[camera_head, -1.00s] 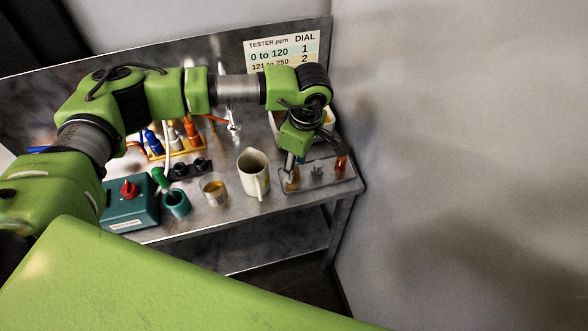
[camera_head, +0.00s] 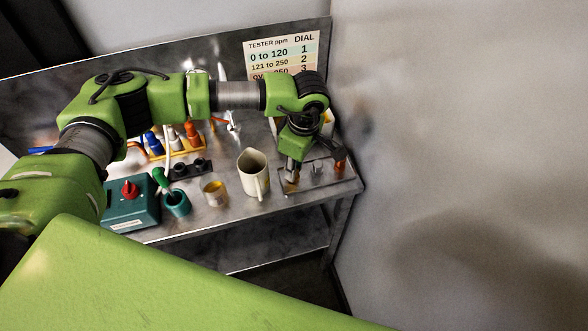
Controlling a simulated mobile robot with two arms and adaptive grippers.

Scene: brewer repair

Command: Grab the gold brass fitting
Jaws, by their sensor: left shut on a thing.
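The gold brass fitting (camera_head: 291,187) is at the left end of a flat grey tray (camera_head: 325,184) near the table's right front corner. My left gripper (camera_head: 292,179) points down over it, its fingers shut on the fitting and hiding much of it. I cannot tell whether the fitting still touches the tray. A silver fitting (camera_head: 317,168) and a copper-coloured fitting (camera_head: 340,162) stand to its right on the same tray. My right gripper is not in view.
A cream pitcher (camera_head: 252,174) stands just left of the gripper. Further left are a cup with amber contents (camera_head: 214,192), a teal cup (camera_head: 177,205) and a teal box with a red knob (camera_head: 130,204). A wall closes the right side.

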